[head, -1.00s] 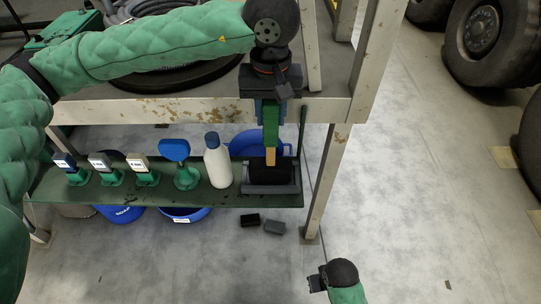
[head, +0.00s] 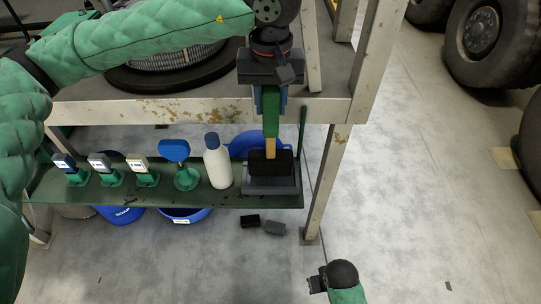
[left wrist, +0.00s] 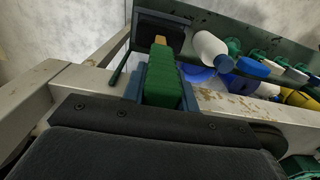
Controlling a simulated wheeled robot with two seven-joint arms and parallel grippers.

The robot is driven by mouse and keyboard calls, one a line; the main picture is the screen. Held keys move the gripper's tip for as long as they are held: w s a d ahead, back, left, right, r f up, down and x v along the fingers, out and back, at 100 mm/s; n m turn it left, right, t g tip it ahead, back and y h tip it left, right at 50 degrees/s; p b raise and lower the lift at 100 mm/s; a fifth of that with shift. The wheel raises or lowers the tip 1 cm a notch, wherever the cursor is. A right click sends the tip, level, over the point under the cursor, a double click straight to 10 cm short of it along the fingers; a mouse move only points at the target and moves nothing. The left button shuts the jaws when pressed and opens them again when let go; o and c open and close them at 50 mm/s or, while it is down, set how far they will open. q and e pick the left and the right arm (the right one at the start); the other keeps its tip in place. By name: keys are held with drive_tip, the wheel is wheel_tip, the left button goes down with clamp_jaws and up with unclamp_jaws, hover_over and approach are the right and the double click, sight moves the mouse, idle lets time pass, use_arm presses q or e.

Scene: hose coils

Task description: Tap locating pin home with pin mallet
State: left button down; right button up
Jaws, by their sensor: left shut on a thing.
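The pin mallet has a green grip (head: 270,103), a short wooden shaft and a black head (head: 270,162). It hangs head down, and its head is over the grey cradle (head: 272,184) at the right end of the green shelf. My left gripper (head: 269,110) is shut on the green grip from above. In the left wrist view, the green grip (left wrist: 162,85) sits between the blue fingers, with the black head (left wrist: 160,30) beyond. My right gripper (head: 317,281) is low at the bottom right, away from the shelf; its jaws are unclear. I cannot make out the locating pin.
The green shelf (head: 115,192) also holds a white bottle (head: 217,167), a blue-topped tool (head: 174,152) and several labelled green-based items. The worn bench edge (head: 180,112) and a leg (head: 325,190) are close by. Two dark blocks lie on the floor, with open floor to the right.

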sight(271, 88)
use_arm(q)
drive_tip(key=shift+r, duration=2)
